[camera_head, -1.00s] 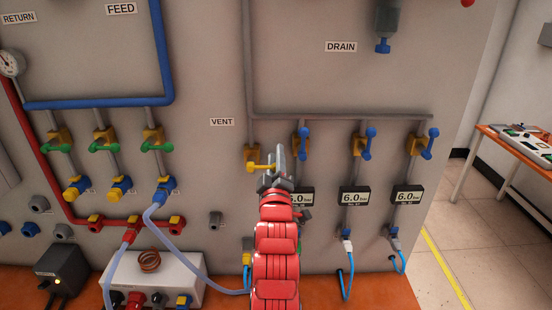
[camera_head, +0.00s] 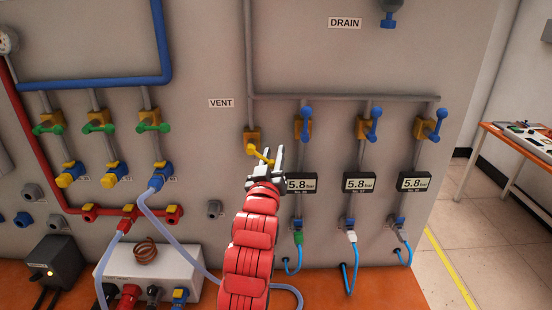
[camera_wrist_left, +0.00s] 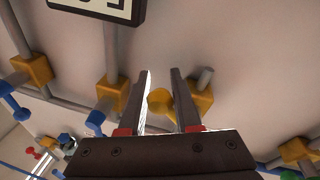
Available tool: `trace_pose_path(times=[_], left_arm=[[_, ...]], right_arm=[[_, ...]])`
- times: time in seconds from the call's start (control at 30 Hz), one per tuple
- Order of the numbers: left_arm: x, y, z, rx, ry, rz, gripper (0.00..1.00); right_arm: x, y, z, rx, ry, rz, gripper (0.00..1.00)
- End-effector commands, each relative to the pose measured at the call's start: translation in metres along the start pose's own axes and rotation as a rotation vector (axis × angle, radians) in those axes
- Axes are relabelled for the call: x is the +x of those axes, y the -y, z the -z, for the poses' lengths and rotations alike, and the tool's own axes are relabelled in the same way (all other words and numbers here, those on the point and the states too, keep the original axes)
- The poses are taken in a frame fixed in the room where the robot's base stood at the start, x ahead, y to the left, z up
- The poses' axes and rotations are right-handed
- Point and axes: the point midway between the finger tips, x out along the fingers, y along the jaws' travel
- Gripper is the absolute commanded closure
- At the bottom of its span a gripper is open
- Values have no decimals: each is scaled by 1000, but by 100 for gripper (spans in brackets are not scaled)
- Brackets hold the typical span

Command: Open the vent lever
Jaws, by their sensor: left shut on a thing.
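The yellow vent lever (camera_head: 259,152) is on a yellow valve body (camera_head: 252,136) under the VENT label (camera_head: 221,103), on the pipe at the left end of the grey manifold. It slants down to the right. My left gripper (camera_head: 270,154) is shut on its outer end. In the left wrist view the lever's round yellow end (camera_wrist_left: 160,101) sits between the two fingers of the gripper (camera_wrist_left: 161,73), with the valve body (camera_wrist_left: 201,96) behind the right finger. My right gripper is not in view.
Several blue-handled valves (camera_head: 375,124) stand to the right, above pressure displays (camera_head: 359,183) that read 5.8 bar. Green-handled valves (camera_head: 98,128) are to the left. Hoses and a white box (camera_head: 150,277) are below. A side table (camera_head: 515,140) stands at far right.

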Motion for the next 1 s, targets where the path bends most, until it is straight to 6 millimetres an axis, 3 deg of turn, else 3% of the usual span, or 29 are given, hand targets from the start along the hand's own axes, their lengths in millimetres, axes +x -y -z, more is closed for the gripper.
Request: trace_pose_path(times=[0.4,1.0], left_arm=[[-5,22,-13,388,75,-42,100],[-10,46,-14,808,162,-91,100]], right_arm=[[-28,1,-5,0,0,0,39],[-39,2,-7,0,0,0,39]])
